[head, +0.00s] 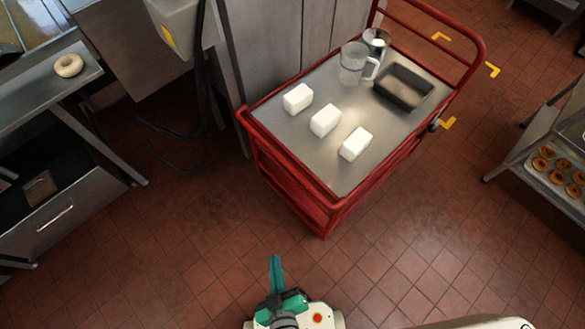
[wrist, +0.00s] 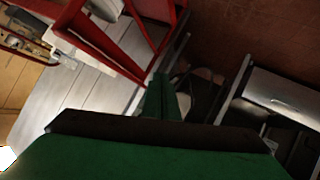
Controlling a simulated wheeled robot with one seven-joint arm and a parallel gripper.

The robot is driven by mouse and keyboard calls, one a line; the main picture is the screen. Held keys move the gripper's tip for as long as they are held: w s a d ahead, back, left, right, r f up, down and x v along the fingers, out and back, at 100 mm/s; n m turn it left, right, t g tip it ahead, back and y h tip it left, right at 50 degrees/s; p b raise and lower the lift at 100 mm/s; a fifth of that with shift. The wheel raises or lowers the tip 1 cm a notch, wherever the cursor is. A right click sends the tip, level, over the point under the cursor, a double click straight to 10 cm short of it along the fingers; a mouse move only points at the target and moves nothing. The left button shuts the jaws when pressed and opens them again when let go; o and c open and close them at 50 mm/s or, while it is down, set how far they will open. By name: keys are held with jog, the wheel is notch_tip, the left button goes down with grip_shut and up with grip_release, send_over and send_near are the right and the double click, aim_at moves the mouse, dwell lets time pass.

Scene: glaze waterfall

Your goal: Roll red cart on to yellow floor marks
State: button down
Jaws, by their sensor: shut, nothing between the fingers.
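The red cart (head: 345,202) stands upright on the tiled floor in the head view, its left side close to grey metal cabinets. Its grey top carries three white blocks, a clear jug, a metal can and a dark tray. Yellow floor marks (head: 492,69) show as corner shapes beyond and right of the cart's far end. My gripper (head: 275,262) is shut and empty, in front of the cart's near end and apart from it. In the wrist view the green fingers (wrist: 161,97) are together, with red cart frame (wrist: 140,45) beyond them at upper left.
A rack with trays of doughnuts (head: 555,165) stands at the right. A counter with a drawer (head: 55,215) and a pale ring (head: 69,65) is at the left. Dark cables (head: 190,130) hang to the floor left of the cart.

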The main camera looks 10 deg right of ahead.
jog(key=w+a+f+n+g+h, duration=0.1)
jog(key=w+f+n+g, duration=0.15)
jog(key=f, duration=0.45)
jog(key=w+a+f+n+g, duration=0.1)
jog(key=f+n, duration=0.3)
jog(key=f, duration=0.2)
jog(key=n+t+h, duration=0.2)
jog(key=n+h, duration=1.1)
jog(key=h, duration=0.1)
send_near(295, 163)
jog(key=shift+g, duration=0.25)
jog(key=x, duration=0.6)
jog(key=shift+r, duration=0.25)
jog(key=shift+w+d, duration=0.1)
jog(key=shift+d, duration=0.1)
jog(key=shift+w, duration=0.15)
